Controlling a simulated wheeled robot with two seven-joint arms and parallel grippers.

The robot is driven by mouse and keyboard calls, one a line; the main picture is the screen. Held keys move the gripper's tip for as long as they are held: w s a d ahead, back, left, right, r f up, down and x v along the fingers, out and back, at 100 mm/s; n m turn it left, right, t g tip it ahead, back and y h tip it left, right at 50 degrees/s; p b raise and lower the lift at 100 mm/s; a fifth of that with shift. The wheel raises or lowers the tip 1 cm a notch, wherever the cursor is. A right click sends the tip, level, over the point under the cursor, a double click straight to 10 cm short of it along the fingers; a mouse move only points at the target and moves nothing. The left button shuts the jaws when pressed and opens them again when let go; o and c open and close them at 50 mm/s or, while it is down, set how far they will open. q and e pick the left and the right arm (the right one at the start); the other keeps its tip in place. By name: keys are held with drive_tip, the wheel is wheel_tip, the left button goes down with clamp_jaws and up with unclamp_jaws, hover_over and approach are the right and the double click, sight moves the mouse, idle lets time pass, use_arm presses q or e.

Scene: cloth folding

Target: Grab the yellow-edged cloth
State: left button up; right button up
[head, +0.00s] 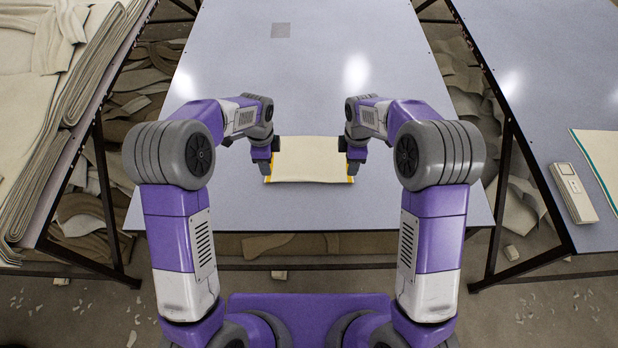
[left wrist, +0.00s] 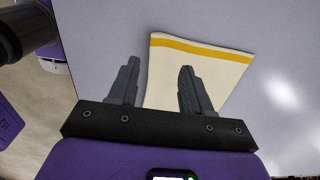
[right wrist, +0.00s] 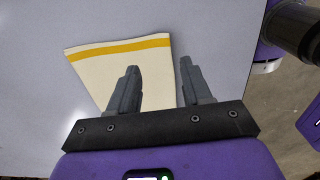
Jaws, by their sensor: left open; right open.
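The cream cloth with yellow edges (head: 310,158) lies flat on the table in front of me, with a yellow stripe near its left and right ends. It also shows in the left wrist view (left wrist: 207,57) and the right wrist view (right wrist: 115,62). My left gripper (head: 268,170) is open at the cloth's left end; one finger overlaps the cloth in the left wrist view. My right gripper (head: 353,170) is open at the cloth's right end; one finger overlaps the cloth in the right wrist view. I cannot tell whether the fingers touch it.
The grey table (head: 310,60) is mostly clear around the cloth, with a small grey square (head: 281,30) at the far end. Stacked fabric (head: 50,90) lies on the left table.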

sight(270, 180)
use_arm(q)
wheel_tip(270, 180, down, 6)
drive_tip(key=shift+f, duration=0.2)
use_arm(e)
wheel_tip(270, 180, down, 6)
drive_tip(key=shift+f, duration=0.15)
use_arm(q)
drive_tip(key=shift+f+b, duration=0.45)
drive_tip(key=shift+b, duration=0.1)
use_arm(e)
drive_tip(key=shift+f, duration=0.5)
use_arm(q)
drive_tip(key=shift+f, duration=0.3)
use_arm(e)
drive_tip(key=shift+f, duration=0.2)
use_arm(q)
drive_tip(key=shift+c, duration=0.2)
use_arm(e)
drive_tip(key=shift+c, duration=0.2)
use_arm(q)
clamp_jaws()
use_arm(e)
clamp_jaws()
drive_tip(key=shift+f, duration=0.1)
use_arm(q)
drive_tip(key=shift+r, duration=0.1)
